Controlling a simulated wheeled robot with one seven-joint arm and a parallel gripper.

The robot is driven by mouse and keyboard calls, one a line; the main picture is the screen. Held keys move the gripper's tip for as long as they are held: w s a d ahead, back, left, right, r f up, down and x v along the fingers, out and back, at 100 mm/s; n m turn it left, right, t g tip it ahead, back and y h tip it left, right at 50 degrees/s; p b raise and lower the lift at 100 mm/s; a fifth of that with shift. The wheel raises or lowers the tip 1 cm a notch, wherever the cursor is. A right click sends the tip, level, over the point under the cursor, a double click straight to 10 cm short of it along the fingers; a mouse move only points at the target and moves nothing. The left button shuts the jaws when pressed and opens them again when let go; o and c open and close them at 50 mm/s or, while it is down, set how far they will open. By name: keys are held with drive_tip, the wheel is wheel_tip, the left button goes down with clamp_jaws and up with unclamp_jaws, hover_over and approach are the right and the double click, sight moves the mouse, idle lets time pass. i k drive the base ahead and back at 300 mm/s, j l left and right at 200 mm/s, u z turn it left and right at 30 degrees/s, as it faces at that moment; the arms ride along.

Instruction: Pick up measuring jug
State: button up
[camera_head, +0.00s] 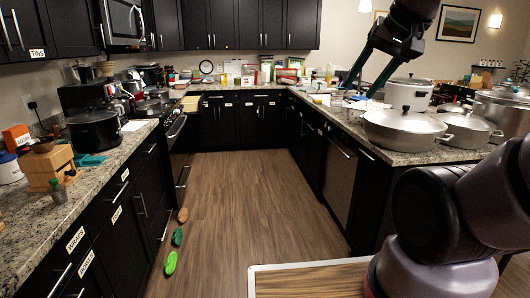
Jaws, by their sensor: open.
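My gripper (358,93) is at the upper right, above the right counter, with its two teal fingers spread apart and pointing down-left. I see nothing held between them. A small pale, clear-looking vessel (336,103) stands on the right counter, just left of and below the fingertips. It may be the measuring jug, but it is too small to tell. The gap between it and the fingers cannot be judged from this view.
Large lidded pots (403,128) crowd the right counter, with a white stockpot (408,94) close to my gripper. Several small items line the back counter (240,87). A black pot (94,130) stands on the left counter. The wooden floor (235,190) is mostly clear.

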sight(336, 98)
drive_tip(key=i, duration=2.05)
drive_tip(key=i+z, duration=0.1)
drive_tip(key=i, duration=0.35)
drive_tip(key=i+j+z, duration=0.15)
drive_tip(key=i, duration=0.3)
drive_tip(key=i+j+z, duration=0.1)
drive_tip(key=i, duration=0.35)
drive_tip(key=i+j+z, duration=0.15)
drive_tip(key=i, duration=0.25)
drive_tip(key=i+j+z, duration=0.65)
drive_tip(key=i, duration=0.15)
